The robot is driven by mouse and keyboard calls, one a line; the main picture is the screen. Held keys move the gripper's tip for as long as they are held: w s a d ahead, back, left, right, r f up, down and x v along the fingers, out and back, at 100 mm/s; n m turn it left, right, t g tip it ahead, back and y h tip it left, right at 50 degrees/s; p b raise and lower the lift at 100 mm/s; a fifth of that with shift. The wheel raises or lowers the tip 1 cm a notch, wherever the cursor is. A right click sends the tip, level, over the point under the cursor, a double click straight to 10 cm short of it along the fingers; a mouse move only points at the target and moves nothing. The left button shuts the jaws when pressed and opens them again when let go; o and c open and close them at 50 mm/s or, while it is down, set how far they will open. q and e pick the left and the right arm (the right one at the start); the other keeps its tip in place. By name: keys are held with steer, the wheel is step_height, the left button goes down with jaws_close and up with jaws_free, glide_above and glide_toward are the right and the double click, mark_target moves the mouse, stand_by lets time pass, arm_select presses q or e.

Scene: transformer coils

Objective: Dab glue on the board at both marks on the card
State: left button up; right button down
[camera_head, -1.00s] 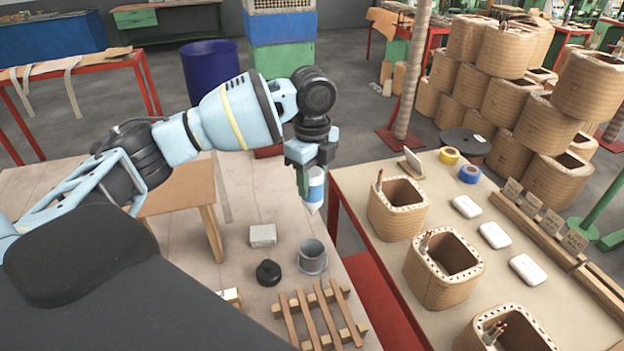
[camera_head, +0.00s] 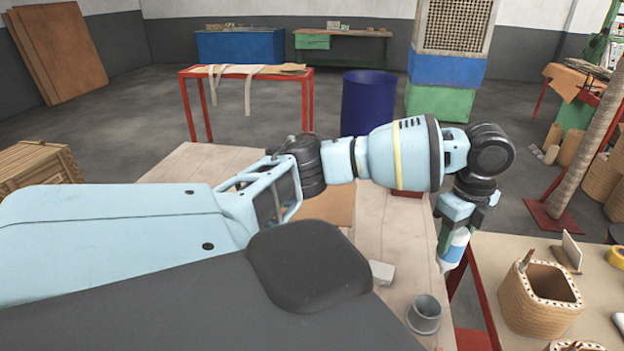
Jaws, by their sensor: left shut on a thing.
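My left gripper (camera_head: 455,236) points down and is shut on a white and blue glue bottle (camera_head: 454,250), nozzle downward. It hangs in the air over the gap between the two tables. A small card (camera_head: 571,251) stands upright in a holder on the right table, to the right of the gripper. A brown board (camera_head: 328,208) lies on the left table, partly hidden behind my arm. I cannot make out any marks on the card. My right gripper is out of view.
A grey cup (camera_head: 424,313) and a pale block (camera_head: 382,272) sit on the left table. A wound coil (camera_head: 540,300) stands on the right table close to the bottle. A blue barrel (camera_head: 368,103) and a red-framed table (camera_head: 247,72) are behind.

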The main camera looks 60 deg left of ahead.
arm_select(q)
steer(key=shift+s+d+n, duration=0.3)
steer(key=shift+d+n, duration=0.35)
steer(key=shift+n, duration=0.55)
steer(key=s+d+n, duration=0.5)
steer(key=d+n, duration=0.2)
steer(key=n, duration=0.9)
steer(key=shift+s+f, duration=0.35)
steer(key=shift+s, duration=0.05)
